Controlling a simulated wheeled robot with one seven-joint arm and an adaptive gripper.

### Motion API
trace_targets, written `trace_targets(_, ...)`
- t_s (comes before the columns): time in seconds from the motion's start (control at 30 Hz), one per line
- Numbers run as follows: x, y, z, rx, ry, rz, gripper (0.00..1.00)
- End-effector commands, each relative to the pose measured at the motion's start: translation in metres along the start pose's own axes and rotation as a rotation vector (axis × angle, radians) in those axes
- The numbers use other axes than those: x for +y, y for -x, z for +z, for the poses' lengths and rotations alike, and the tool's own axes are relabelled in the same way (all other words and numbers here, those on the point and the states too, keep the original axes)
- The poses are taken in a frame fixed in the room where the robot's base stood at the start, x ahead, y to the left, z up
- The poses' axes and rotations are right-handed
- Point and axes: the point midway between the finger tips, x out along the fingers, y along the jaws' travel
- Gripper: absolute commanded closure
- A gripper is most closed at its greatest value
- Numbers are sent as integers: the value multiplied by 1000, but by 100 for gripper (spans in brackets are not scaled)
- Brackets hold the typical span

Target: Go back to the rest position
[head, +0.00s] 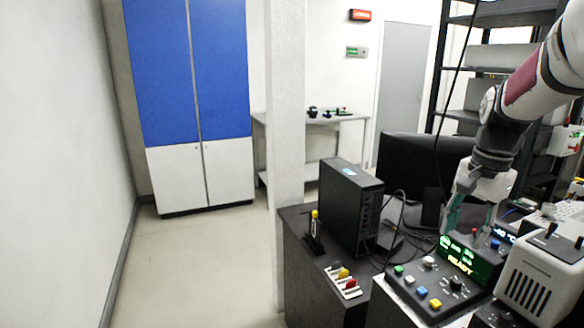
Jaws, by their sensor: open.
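My gripper (471,214) hangs at the right, pointing down, with its two greenish fingers apart and nothing seen between them. It is just above or behind a dark control box (405,284) with a lit green READY display (461,262) and several coloured buttons and knobs. I cannot tell whether the fingertips touch the box. My arm reaches in from the upper right.
A black computer tower (349,212) and a dark monitor (408,160) stand on the bench left of and behind my gripper. A beige vented instrument (535,285) stands close at the right. Black cables lie behind the box. The floor (205,265) at left is clear.

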Motion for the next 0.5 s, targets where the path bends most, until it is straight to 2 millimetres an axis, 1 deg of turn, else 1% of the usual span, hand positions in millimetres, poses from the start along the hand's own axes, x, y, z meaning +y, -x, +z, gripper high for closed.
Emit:
trace_targets(0.03, 4, 14, 22, 6, 62, -25, 59)
trace_targets(0.1, 10, 26, 48, 15, 150, -49, 59)
trace_targets(0.17, 16, 35, 70, 26, 227, -69, 59)
trace_targets(0.2, 21, 40, 85, 34, 278, -80, 59)
trace_targets(0.33, 40, 53, 131, 69, 447, -112, 59)
trace_targets(0.5, 70, 57, 188, 132, 669, -135, 59)
